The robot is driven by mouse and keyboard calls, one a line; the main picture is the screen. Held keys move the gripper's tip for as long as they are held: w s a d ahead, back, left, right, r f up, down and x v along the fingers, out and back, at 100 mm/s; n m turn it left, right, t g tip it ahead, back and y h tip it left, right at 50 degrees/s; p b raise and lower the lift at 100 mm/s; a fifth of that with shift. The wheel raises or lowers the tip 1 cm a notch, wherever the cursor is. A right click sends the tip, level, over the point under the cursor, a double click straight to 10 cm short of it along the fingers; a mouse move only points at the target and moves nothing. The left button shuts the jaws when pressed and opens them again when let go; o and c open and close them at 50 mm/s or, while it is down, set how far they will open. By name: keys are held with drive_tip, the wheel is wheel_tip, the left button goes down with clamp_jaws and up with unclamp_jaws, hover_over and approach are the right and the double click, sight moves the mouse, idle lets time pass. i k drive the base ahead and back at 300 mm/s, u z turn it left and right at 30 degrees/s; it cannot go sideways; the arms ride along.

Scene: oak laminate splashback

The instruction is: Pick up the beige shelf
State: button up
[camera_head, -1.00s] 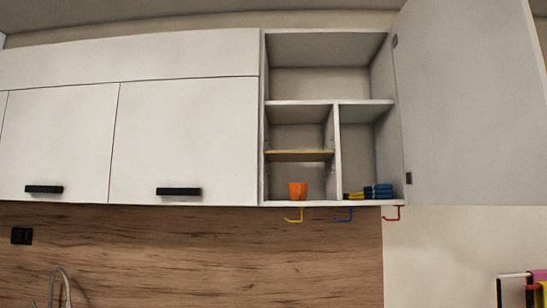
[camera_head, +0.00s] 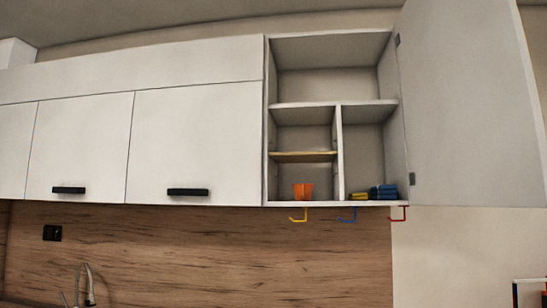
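The beige shelf (camera_head: 304,156) is a thin horizontal board in the left lower compartment of the open wall cabinet (camera_head: 335,104). It spans between the cabinet's left side and the upright divider. An orange cup (camera_head: 303,191) stands on the cabinet floor below it, apart from it. My gripper is not in view, so I cannot see where it is relative to the shelf.
The open cabinet door (camera_head: 468,110) stands to the right. Yellow and blue items (camera_head: 382,191) lie in the right lower compartment. Closed doors with black handles (camera_head: 188,192) are to the left. A faucet (camera_head: 88,285) is at lower left.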

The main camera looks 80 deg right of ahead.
sight(304, 158)
drive_tip(key=u, duration=0.55)
drive_tip(key=k, duration=2.45)
drive_tip(key=z, duration=0.6)
